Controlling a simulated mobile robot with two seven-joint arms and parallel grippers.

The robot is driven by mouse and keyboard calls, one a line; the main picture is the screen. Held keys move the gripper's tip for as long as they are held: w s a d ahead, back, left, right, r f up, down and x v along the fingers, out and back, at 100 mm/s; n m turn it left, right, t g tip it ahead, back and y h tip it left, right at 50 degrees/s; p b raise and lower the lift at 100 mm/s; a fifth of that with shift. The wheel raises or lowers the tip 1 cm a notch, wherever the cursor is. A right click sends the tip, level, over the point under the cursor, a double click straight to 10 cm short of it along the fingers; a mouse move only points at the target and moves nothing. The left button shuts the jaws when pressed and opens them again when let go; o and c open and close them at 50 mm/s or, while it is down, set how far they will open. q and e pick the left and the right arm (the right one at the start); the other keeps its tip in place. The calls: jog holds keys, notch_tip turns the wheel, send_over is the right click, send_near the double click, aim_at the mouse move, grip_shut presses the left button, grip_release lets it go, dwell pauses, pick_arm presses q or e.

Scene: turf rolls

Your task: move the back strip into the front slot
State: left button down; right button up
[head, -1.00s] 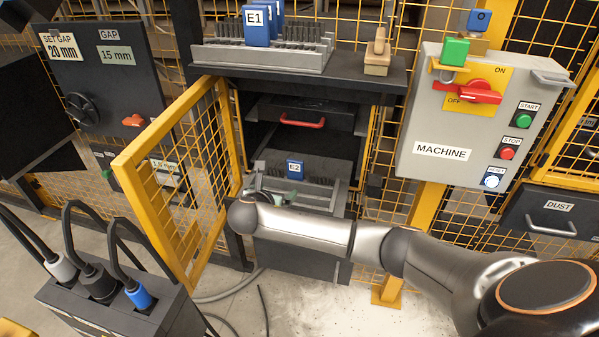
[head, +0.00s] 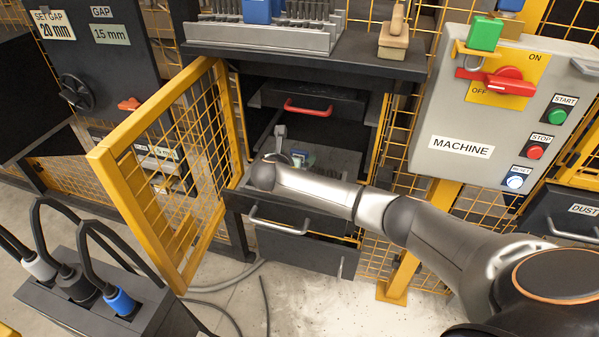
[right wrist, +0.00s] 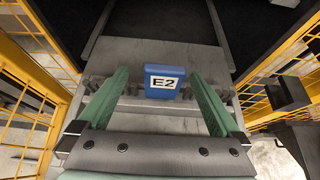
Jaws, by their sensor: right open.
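In the right wrist view a blue block labelled E2 (right wrist: 164,82) stands on a grey toothed rail (right wrist: 134,97) inside the machine bay. My right gripper (right wrist: 164,92) is open, with one green finger on each side of the block. I see gaps between the fingers and the block. In the head view my right gripper (head: 299,158) reaches into the open bay, and my wrist hides most of what is around it. The E2 label does not show there. I cannot tell which piece is the back strip or where the front slot is. My left gripper is not in view.
A yellow mesh door (head: 165,170) stands open left of the bay. A red-handled drawer (head: 308,108) is above my wrist and a grey-handled drawer (head: 278,227) below. A grey control box (head: 500,120) is at right.

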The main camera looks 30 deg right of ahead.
jog(key=shift+d+b+x, duration=0.2)
jog(key=shift+b+x, duration=0.75)
jog(key=shift+x, duration=1.8)
jog(key=shift+s+r, duration=0.15)
jog(key=shift+r, duration=0.1)
grip_shut()
